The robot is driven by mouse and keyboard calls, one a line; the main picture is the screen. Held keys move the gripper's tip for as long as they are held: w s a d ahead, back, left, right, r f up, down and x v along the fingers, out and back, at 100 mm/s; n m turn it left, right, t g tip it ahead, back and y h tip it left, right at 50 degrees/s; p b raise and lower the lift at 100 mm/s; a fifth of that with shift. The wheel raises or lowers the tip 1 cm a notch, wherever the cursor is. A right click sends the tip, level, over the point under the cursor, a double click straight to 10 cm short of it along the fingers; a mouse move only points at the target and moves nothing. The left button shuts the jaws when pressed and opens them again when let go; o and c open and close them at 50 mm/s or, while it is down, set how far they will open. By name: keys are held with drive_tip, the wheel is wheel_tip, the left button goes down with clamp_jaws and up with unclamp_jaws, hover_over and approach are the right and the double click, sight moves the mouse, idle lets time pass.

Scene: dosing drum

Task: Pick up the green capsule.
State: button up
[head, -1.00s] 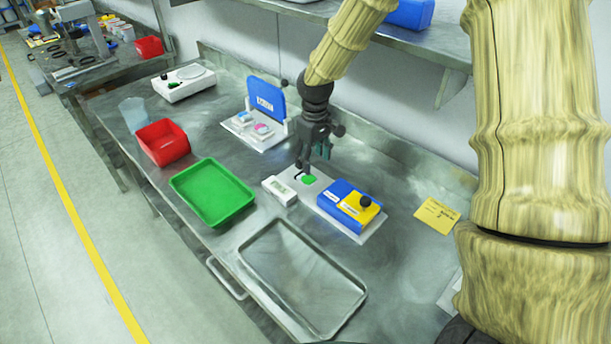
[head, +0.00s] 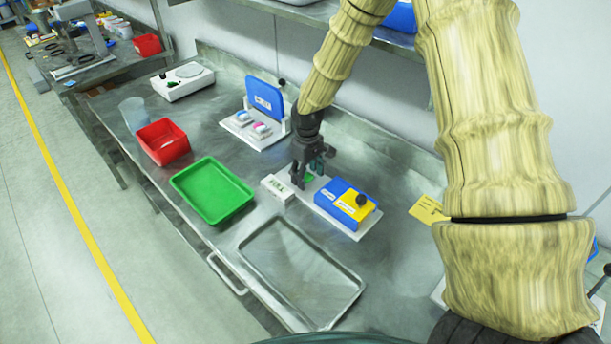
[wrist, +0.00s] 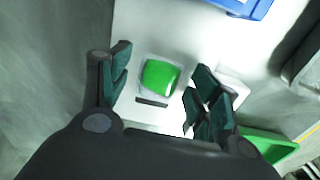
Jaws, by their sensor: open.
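The green capsule (wrist: 160,76) is a rounded green block in a small square seat on a white plate (wrist: 140,22). In the head view the capsule (head: 309,178) is mostly hidden by my gripper (head: 308,174), which points down over the plate's left end. In the wrist view my gripper (wrist: 160,88) is open, with one finger left and one right of the capsule. Both fingers look apart from it. I cannot tell the exact height of the fingertips above the plate.
A white box reading FULL (head: 277,188) is close to my gripper's left. A green tray (head: 212,190), red bin (head: 163,142) and empty metal tray (head: 300,272) are nearby.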

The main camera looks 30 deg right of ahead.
drive_tip(key=shift+f, duration=0.1)
drive_tip(key=shift+c, duration=1.3)
drive_tip(key=c, duration=0.7)
